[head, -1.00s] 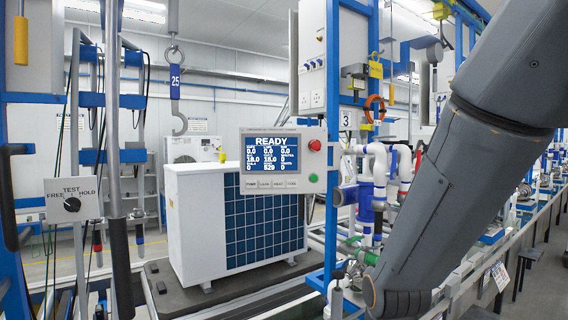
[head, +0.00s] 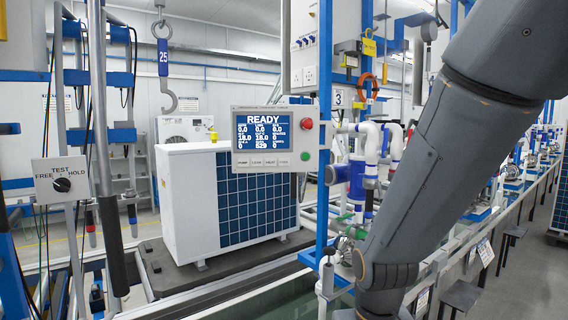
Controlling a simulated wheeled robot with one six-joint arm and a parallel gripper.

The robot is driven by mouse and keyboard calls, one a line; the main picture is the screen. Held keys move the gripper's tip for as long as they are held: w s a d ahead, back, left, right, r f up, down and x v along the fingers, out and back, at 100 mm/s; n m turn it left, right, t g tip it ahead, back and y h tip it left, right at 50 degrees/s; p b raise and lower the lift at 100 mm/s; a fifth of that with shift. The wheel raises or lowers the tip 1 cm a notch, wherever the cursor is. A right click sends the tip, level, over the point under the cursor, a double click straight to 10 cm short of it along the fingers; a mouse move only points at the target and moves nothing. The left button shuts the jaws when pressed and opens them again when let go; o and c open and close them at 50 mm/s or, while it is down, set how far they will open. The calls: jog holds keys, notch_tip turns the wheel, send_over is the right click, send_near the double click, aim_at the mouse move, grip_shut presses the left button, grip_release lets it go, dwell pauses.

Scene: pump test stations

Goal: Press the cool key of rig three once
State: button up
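The control panel (head: 275,140) of the rig marked 3 hangs on a blue post in the middle of the head view. Its blue screen (head: 262,133) reads READY above rows of numbers. A row of small grey keys (head: 263,162) lies below the screen; their labels are too small to read surely, so I cannot tell which one is cool. A red button (head: 307,124) and a green button (head: 305,155) sit on the panel's right side. My arm crosses the right of the view, clear of the panel in the picture. My gripper is out of view below the frame.
A white outdoor unit (head: 190,208) with a blue grille stands on a dark base behind the panel. A TEST FREE/HOLD knob box (head: 61,185) is at left beside grey poles. A hook (head: 165,75) hangs above. Pipes and valves (head: 358,185) fill the space right of the post.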

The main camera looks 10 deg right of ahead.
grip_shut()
